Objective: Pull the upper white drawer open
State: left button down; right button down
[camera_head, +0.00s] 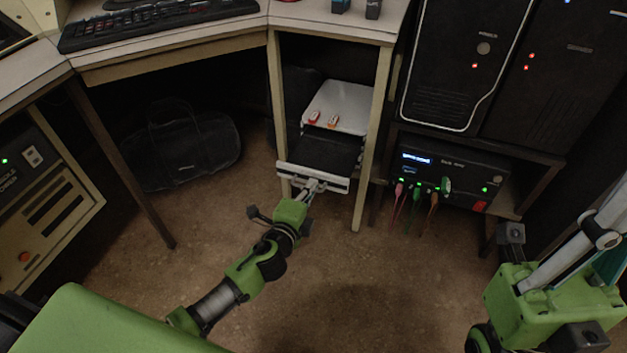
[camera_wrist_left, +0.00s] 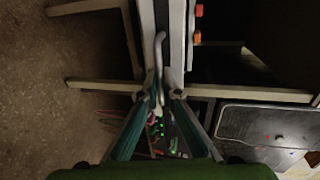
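The upper white drawer (camera_head: 338,183) is in a small unit under the desk, between two desk legs. Its front stands out from the unit's white top, with a dark area between them, so it looks partly open. In the left wrist view, a pale curved handle (camera_wrist_left: 160,48) runs along the drawer front. My left gripper (camera_head: 309,189) is at this front, and its fingertips (camera_wrist_left: 160,96) are apart on either side of the handle, with small gaps visible. My right gripper (camera_head: 592,248) is at the far right, partly cut off, away from the drawer; its fingertips are not clear.
Red and orange small items (camera_head: 314,117) lie on the unit's white top (camera_head: 350,97). A black device (camera_head: 455,172) with plugged cables stands right of the desk leg (camera_head: 367,150). A dark bag (camera_head: 183,150) lies under the desk. The floor (camera_head: 330,270) before the drawer is clear.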

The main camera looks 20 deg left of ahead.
pick_arm(q)
jog(key=shift+s, duration=0.15)
jog(key=c, duration=2.6)
grip_release()
jog(key=shift+o, duration=0.2)
jog(key=v, duration=1.2)
